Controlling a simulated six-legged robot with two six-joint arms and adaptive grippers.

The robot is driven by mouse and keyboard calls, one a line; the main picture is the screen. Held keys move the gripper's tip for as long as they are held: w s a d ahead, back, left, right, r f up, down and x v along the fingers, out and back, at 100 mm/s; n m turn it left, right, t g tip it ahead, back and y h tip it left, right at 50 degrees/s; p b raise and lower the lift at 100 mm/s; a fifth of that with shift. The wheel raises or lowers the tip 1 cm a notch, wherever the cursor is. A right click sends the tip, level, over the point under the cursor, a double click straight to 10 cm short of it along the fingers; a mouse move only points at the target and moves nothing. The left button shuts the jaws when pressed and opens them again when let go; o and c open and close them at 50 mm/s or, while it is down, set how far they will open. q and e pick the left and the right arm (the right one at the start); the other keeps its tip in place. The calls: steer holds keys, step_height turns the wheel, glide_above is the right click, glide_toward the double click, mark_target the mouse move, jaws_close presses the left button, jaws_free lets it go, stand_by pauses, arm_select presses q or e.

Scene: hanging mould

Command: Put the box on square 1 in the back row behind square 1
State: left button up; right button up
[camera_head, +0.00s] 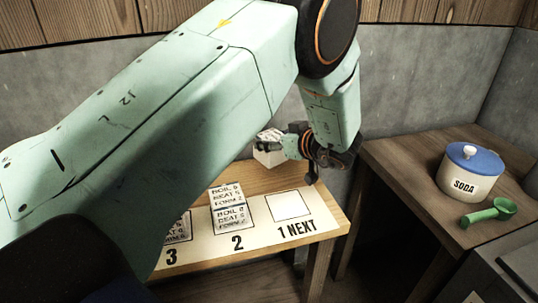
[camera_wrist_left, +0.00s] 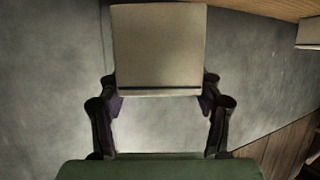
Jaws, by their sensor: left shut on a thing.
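My left gripper (camera_head: 284,146) is shut on a pale box (camera_head: 268,157) and holds it above the back part of the bench, behind square 1 (camera_head: 290,206). The print on the box's top is only partly seen. In the left wrist view the box (camera_wrist_left: 160,50) is a plain beige face between the two fingers of the left gripper (camera_wrist_left: 160,98). Square 1 is an empty outlined square, labelled "1 NEXT". I cannot tell how far the box is above the bench. My right gripper is not in view.
Two printed boxes stand at square 2, one in front (camera_head: 231,218) and one behind (camera_head: 225,194). A box at square 3 (camera_head: 180,229) is partly hidden by my arm. A side table at right bears a soda jar (camera_head: 467,174) and a green scoop (camera_head: 490,211).

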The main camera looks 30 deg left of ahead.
mark_target(280, 155)
arm_select(q)
steer(key=shift+f, duration=0.65)
step_height(280, 155, down, 2)
steer(key=shift+a+f+b, duration=0.1)
steer(key=shift+f+b, duration=0.1)
steer(key=shift+b, duration=0.3)
steer(key=shift+f, duration=0.3)
steer(key=shift+w, duration=0.1)
steer(key=o, duration=1.1)
steer(key=shift+f, duration=0.1)
steer(key=o, duration=0.3)
